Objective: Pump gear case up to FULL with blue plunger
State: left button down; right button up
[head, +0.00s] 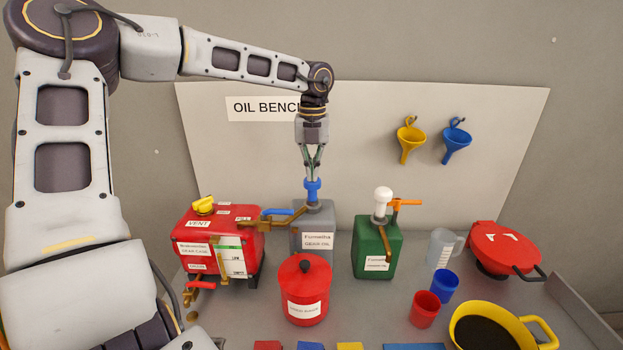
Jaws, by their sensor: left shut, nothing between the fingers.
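The gear case (190,236) is a red box at the left with a yellow cap and a VENT label. A gauge strip (229,262) with a LOW mark is on its front; I cannot make out the level. The grey gear oil can (325,215) stands beside it, topped by the blue plunger (312,190). A brass spout (288,220) with a blue lever (278,211) runs from the can toward the case. My left gripper (312,174) is shut and empty, pointing down directly above the plunger; whether they touch is unclear. My right gripper is out of view.
A green can (369,250) with a white knob stands right of the grey can. A red lidded pot (303,298) stands in front. Cups, a jug and a yellow pan (541,330) are at the right. Funnels hang on the back board (350,120).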

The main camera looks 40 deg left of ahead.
pick_arm(q)
jog(key=shift+f, duration=0.1)
jog(key=shift+f+b, duration=1)
jog(key=shift+f, duration=0.4)
jog(key=shift+f+b, duration=0.35)
jog(key=shift+f, duration=0.2)
jog(key=shift+a, duration=0.1)
jog(key=shift+r, duration=0.1)
jog(key=shift+r+p, duration=0.65)
jog(key=shift+r, duration=0.3)
jog(key=shift+r+p, duration=0.6)
jog(key=shift+r, duration=0.4)
